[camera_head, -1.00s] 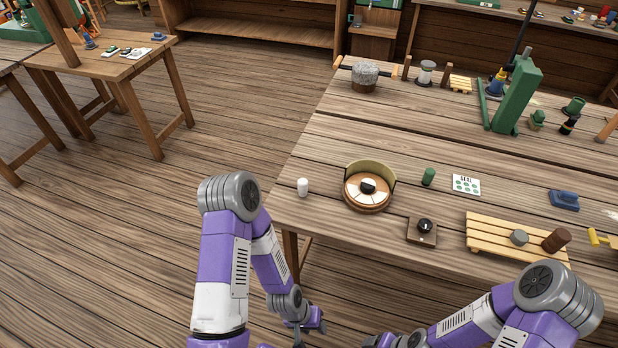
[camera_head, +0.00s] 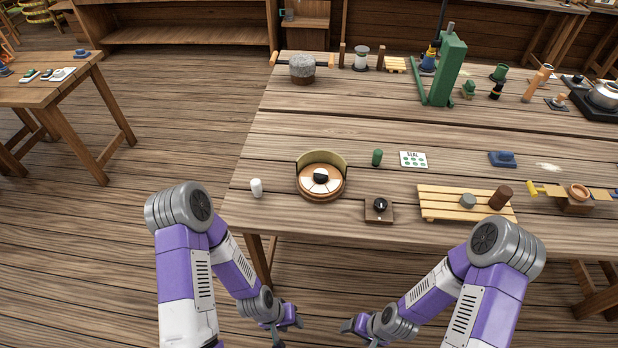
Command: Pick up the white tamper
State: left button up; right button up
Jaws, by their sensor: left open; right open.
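A small white upright cylinder (camera_head: 256,188), which looks like the white tamper, stands on the table near its left front edge, left of the round pan-like dish. My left gripper (camera_head: 290,328) is open and empty, low in front of the table edge, below and apart from the white cylinder. My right gripper (camera_head: 357,332) is open and empty, also low in front of the table, to the right of the left one. Neither gripper touches anything on the table.
A round wooden dish (camera_head: 320,192) with a raised back rim is right of the white cylinder. The table's left front corner is mostly clear.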

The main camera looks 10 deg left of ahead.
aim_at(256, 184)
jog(key=z, duration=3.45)
jog(key=k, duration=1.75)
jog(key=u, duration=1.1)
